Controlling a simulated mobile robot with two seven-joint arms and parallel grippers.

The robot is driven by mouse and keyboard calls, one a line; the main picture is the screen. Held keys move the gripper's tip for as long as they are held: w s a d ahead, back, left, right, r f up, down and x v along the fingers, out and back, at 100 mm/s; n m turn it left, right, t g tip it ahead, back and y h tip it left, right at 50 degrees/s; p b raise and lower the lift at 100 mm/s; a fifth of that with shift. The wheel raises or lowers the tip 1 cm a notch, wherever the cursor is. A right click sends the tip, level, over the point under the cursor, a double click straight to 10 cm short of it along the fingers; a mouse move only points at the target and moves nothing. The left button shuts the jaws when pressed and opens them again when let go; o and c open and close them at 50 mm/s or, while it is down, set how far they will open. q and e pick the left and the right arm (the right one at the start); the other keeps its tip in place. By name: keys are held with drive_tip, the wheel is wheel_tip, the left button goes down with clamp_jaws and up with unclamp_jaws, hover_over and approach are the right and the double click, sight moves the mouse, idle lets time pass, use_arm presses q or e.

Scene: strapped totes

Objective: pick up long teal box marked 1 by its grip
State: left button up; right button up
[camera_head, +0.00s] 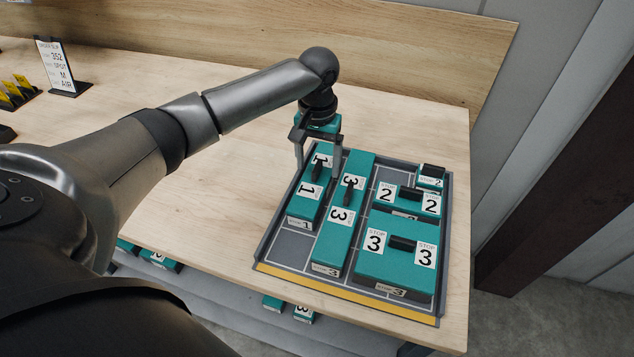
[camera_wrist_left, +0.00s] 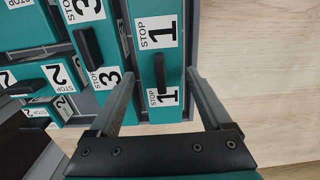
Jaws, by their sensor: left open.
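The long teal box marked 1 (camera_head: 304,212) lies at the left side of the grey tray (camera_head: 265,240), with a dark grip (camera_head: 317,171) standing up between its two white labels. In the left wrist view the box (camera_wrist_left: 184,50) and its black grip (camera_wrist_left: 160,74) show from above. My left gripper (camera_head: 318,170) is open above the far part of this box. In the left wrist view its fingers (camera_wrist_left: 160,80) reach out to either side of the grip, apart from it. Whether the fingertips are level with the grip is hard to tell. My right gripper is not in view.
A long teal box marked 3 (camera_head: 330,246) lies close on the right of box 1. Boxes marked 2 (camera_head: 380,206) and a wide box marked 3 (camera_head: 385,265) fill the tray's right side. The table left of the tray (camera_head: 200,215) is clear. A sign (camera_head: 57,65) stands far left.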

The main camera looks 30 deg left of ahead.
sight(317, 178)
use_arm(q)
wheel_tip(317, 178, down, 5)
drive_tip(key=shift+s+f+b, duration=0.1)
drive_tip(key=shift+b, duration=0.4)
drive_tip(key=shift+c, duration=0.2)
clamp_jaws()
